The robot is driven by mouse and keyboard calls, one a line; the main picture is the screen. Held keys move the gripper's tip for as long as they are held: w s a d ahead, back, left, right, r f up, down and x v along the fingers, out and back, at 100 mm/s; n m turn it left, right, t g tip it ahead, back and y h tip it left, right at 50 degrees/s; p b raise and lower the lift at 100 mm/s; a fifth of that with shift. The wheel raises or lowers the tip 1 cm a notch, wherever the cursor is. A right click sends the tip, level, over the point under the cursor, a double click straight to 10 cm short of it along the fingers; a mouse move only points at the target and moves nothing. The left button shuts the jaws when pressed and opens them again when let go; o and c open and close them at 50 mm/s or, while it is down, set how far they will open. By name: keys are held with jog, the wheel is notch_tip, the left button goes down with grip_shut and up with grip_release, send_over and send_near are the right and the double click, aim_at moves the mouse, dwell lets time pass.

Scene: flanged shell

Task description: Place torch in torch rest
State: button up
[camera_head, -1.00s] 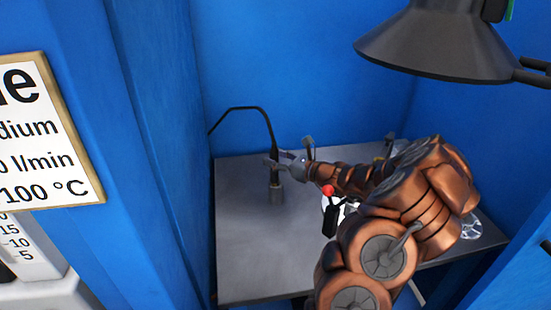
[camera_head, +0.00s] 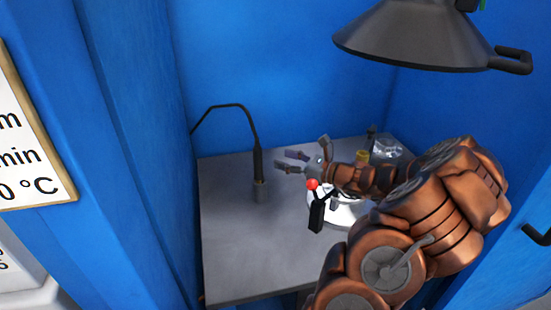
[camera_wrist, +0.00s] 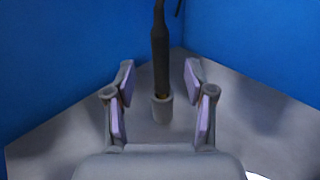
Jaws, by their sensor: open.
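The torch (camera_head: 258,163) is a dark, slim handle with a black hose arching from its top to the left wall. It stands upright with its lower end in the torch rest (camera_head: 260,191), a short grey cylinder on the table. In the wrist view the torch (camera_wrist: 160,55) rises from the rest (camera_wrist: 162,110), beyond my fingers and between them in the picture. My gripper (camera_head: 286,162) is open and empty, to the right of the torch and apart from it. Its two fingers with pale pads show in the wrist view (camera_wrist: 160,100).
The grey metal table (camera_head: 235,250) is bare at the front left. A black object with a red ball (camera_head: 312,184) and a shiny round part (camera_head: 347,212) are near my arm. A dark lamp-like hood (camera_head: 415,38) hangs above right. Blue walls (camera_head: 275,60) enclose the table.

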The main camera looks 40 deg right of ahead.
jog(key=shift+v, duration=1.1)
